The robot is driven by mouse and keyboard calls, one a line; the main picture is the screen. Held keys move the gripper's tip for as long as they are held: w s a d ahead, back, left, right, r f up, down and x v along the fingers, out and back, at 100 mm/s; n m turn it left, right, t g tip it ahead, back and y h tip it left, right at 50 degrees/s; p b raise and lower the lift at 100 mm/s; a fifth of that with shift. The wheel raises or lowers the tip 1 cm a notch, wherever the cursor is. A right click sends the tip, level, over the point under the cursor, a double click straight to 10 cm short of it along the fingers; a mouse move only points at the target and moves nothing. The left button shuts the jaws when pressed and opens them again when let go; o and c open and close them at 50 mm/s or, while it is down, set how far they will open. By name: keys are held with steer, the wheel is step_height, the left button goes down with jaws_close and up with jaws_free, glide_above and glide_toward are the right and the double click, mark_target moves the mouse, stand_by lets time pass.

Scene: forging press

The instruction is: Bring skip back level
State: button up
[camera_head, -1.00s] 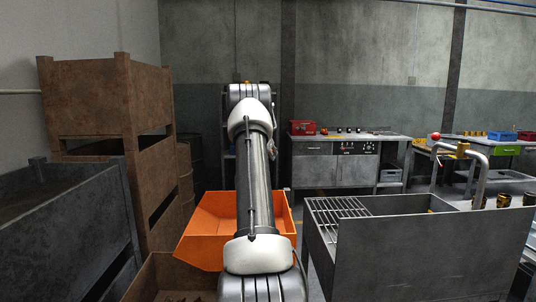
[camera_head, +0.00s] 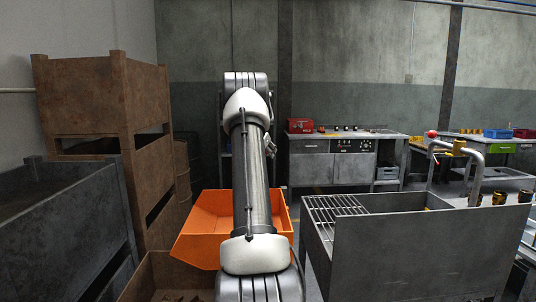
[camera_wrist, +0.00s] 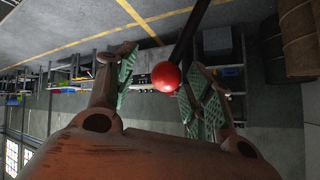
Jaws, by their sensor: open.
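The orange skip (camera_head: 204,239) is in the middle of the head view, partly hidden behind my arm. It looks tilted, with its open side toward the front left above a rusty bin. In the wrist view my gripper (camera_wrist: 156,80) is open, its two green-padded fingers apart. A red ball knob (camera_wrist: 166,76) on a dark lever (camera_wrist: 189,34) shows between the fingers, nearer the right one. I cannot tell whether it touches a pad. The head view does not show my gripper.
A rusty bin (camera_head: 150,281) stands below the skip. Stacked rusty crates (camera_head: 97,88) and a dark grey bin (camera_head: 62,228) stand at left. A grey tank (camera_head: 420,250) with a wire rack (camera_head: 333,207) stands close at right. A workbench (camera_head: 340,167) stands behind.

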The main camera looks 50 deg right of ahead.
steer(key=v, duration=0.9)
steer(key=s+a+f+n+g+y, duration=0.3)
steer(key=s+a+f+n, duration=0.4)
steer(key=s, duration=0.3)
steer(key=s+a+r+n+t+y, duration=0.1)
steer(key=s+a, duration=0.5)
steer(key=a, duration=0.9)
steer(key=s+a+r+n+t+y, duration=0.1)
steer(key=s+a+n+y, duration=0.2)
steer(key=a, duration=1.3)
steer(key=s+a+r+n+t+y, duration=0.1)
steer(key=s+a+n, duration=0.5)
steer(key=a, duration=1)
steer(key=s+t+y, duration=0.1)
steer(key=s, duration=0.2)
steer(key=shift+s+r+n+y, duration=0.15)
steer(key=shift+r+n+y, duration=0.25)
